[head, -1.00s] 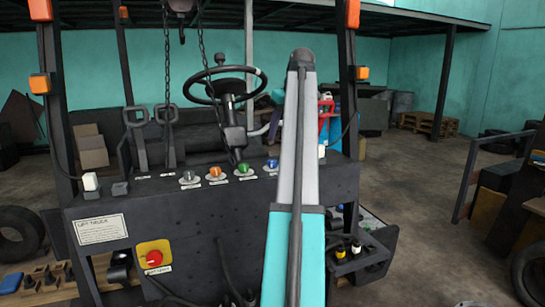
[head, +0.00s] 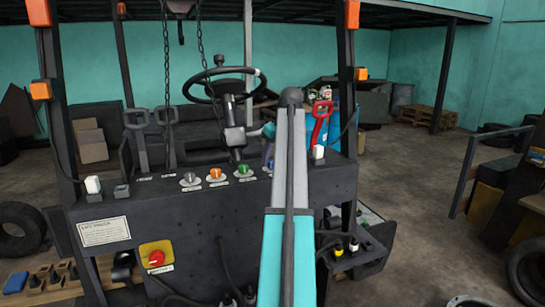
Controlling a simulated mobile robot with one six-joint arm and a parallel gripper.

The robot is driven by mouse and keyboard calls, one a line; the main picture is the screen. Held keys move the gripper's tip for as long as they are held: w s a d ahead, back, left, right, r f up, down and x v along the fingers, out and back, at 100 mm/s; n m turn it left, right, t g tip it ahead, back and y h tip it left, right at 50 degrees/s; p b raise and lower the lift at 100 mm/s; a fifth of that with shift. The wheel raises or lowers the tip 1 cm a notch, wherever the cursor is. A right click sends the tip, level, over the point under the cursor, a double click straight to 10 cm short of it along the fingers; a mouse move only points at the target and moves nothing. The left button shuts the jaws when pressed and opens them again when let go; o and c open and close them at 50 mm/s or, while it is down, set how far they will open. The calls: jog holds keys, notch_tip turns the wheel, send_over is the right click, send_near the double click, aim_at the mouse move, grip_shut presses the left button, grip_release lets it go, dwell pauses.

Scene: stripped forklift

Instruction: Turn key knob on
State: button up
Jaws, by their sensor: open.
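A row of knobs sits on the top of the forklift's dark dash panel (head: 200,212): a grey knob (head: 190,178), an orange knob (head: 215,174) and a green knob (head: 243,170). I cannot tell which is the key knob; the labels are too small to read. The blue knob's place, right of the green one, is mostly covered by my arm. My gripper (head: 267,155) is only partly seen left of the arm, just above the panel near that place. It is open. Its fingertips are unclear, and I cannot tell whether it touches a knob.
A steering wheel (head: 225,84) stands behind the knobs. A red emergency button (head: 156,258) is on the panel's lower front. A red handle (head: 320,122) stands right of my arm. Dark posts flank the dash.

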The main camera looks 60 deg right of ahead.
jog(key=shift+w+f, duration=0.1)
jog(key=shift+f, duration=0.1)
jog(key=shift+c, duration=0.2)
jog(key=c, duration=1)
jog(key=shift+m, duration=0.4)
jog(key=shift+a+m+h+b, duration=0.15)
jog(key=shift+m+h+b, duration=0.3)
jog(key=shift+m, duration=0.35)
jog(key=shift+w+m+g+h, duration=0.1)
jog(key=shift+m+g+h, duration=0.5)
jog(key=shift+m, duration=1.2)
